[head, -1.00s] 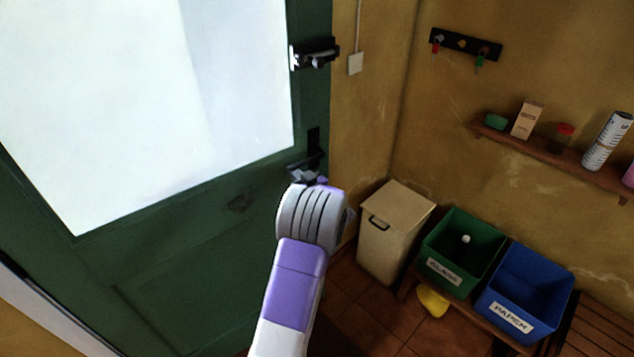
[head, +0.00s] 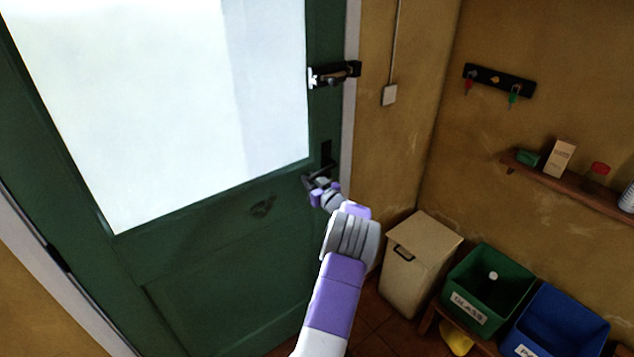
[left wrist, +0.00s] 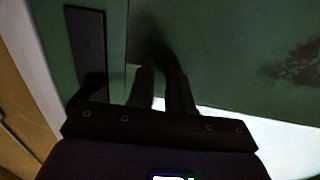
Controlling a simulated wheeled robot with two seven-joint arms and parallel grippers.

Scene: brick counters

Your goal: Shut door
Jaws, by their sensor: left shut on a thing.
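The green door (head: 200,270) with a large white glass pane (head: 190,90) fills the left half of the head view. Its right edge lies close beside the pale jamb (head: 350,130); I cannot tell whether a small gap is left. A dark bolt (head: 334,75) sits high on that edge. My left gripper (head: 319,184) is at the dark door handle (head: 318,174), shut on it. In the left wrist view my fingers (left wrist: 161,85) are close together before the door, with the dark handle plate (left wrist: 88,45) at left; the grip itself is too dark to see. My right gripper is not in view.
A beige lidded bin (head: 425,265), a green glass crate (head: 490,285) and a blue crate (head: 560,330) stand along the right wall. A shelf (head: 580,187) with small items and a key rack (head: 499,81) hang above. Tiled floor shows in front of the bin.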

